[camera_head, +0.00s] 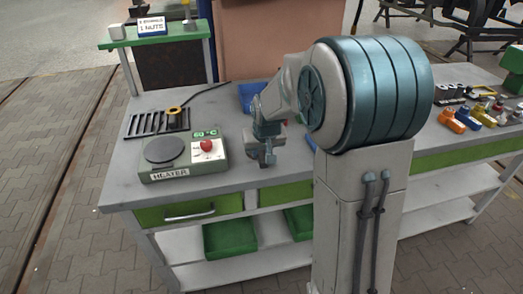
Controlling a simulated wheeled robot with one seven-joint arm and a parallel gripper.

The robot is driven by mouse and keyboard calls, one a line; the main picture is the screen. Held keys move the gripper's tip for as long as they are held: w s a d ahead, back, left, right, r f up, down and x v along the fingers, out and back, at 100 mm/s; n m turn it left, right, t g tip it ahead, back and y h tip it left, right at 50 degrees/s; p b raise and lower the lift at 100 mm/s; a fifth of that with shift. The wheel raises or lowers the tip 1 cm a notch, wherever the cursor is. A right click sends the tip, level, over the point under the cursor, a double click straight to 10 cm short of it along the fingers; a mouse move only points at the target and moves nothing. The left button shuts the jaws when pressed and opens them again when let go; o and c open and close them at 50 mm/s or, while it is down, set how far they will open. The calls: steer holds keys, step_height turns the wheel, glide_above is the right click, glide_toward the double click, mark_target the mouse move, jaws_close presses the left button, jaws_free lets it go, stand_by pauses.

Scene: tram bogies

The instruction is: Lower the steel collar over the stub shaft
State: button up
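My gripper (266,158) hangs fingers down over the bench (120,190), near its front edge and right of the heater. It is small in the picture, and I cannot tell whether its fingers are apart or closed on something. I cannot make out the steel collar; it may be hidden by my gripper or arm. I cannot identify the stub shaft for sure. A small upright yellowish post (187,12) stands on the raised green shelf (165,38) at the back left.
The heater (185,157) has a round dark plate, a red knob and a 60 °C display. A blue bin (250,95) is behind my gripper. Colourful parts (480,112) lie right.

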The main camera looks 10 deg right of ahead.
steer(key=o, duration=0.4)
steer(key=shift+r, duration=0.1)
steer(key=v, duration=1.3)
steer(key=shift+s+r, duration=0.15)
steer(key=shift+r, duration=0.15)
steer(key=shift+s, duration=0.1)
steer(key=shift+g, duration=0.9)
steer(key=s+f, duration=0.2)
steer(key=s, duration=0.5)
steer(key=s+f, duration=0.2)
steer(key=s, duration=0.4)
steer(key=s+f, duration=0.3)
steer(key=s, duration=0.4)
steer(key=shift+s, duration=0.35)
